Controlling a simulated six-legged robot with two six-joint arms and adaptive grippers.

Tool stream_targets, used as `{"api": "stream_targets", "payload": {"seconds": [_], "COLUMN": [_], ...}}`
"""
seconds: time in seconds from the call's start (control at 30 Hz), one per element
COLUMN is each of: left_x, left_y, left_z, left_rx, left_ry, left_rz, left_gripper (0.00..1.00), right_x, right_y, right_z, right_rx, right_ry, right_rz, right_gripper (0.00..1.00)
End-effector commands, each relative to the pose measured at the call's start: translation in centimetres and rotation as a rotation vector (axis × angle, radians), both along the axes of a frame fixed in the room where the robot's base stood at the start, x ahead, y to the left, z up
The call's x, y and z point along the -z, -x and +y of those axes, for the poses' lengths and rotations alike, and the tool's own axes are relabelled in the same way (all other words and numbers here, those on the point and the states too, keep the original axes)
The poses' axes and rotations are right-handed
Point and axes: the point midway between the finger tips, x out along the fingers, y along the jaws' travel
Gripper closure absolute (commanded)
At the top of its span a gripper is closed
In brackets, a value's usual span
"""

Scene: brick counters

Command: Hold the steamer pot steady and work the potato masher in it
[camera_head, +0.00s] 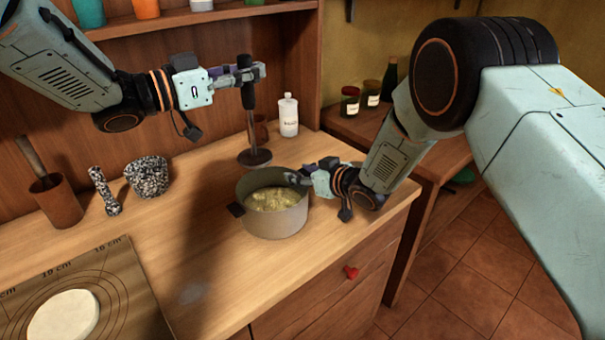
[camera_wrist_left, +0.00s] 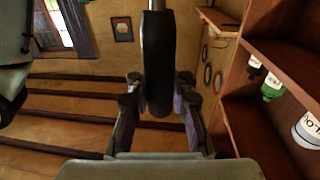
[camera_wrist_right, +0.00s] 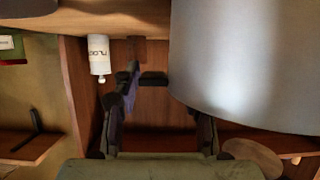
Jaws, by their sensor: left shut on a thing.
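The steamer pot (camera_head: 264,222) is a grey pot with yellowish chunks in it, upright near the counter's front edge. The potato masher (camera_head: 251,128) has a black handle and a round metal head (camera_head: 254,157). My left gripper (camera_head: 247,74) is shut on the handle and holds the masher upright, its head behind the pot and outside it. The handle (camera_wrist_left: 157,60) stands between the fingers in the left wrist view. My right gripper (camera_head: 299,178) is at the pot's right side by the rim. In the right wrist view the pot wall (camera_wrist_right: 250,60) partly hides a finger; its grip is unclear.
A white bottle (camera_head: 288,115) stands behind the pot, right of the masher. A speckled mortar (camera_head: 147,177) and a pestle (camera_head: 105,192) stand to the left. A mat (camera_head: 130,270) with dough lies front left. The counter between mat and pot is clear.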

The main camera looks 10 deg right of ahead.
Motion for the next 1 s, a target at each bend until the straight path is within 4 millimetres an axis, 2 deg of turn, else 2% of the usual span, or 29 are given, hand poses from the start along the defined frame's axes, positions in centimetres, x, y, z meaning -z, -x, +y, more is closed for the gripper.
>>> {"api": "stream_targets", "payload": {"seconds": [0.07,0.47,1.0], "left_x": [-0.06,-0.06,0.18], "left_y": [-0.01,-0.01,0.00], "left_z": [0.00,0.00,-0.04], "left_rx": [0.000,0.000,0.000], "left_ry": [0.000,0.000,0.000], "left_rz": [-0.001,-0.001,0.000], "left_gripper": [1.00,1.00,1.00], "right_x": [-0.01,-0.07,-0.13], "right_y": [0.00,-0.03,-0.06], "right_z": [-0.01,-0.01,-0.01], "right_rx": [0.000,0.000,0.001], "right_ry": [0.000,-0.001,-0.001], "right_rz": [0.000,-0.001,-0.003], "right_gripper": [0.66,1.00,1.00]}}
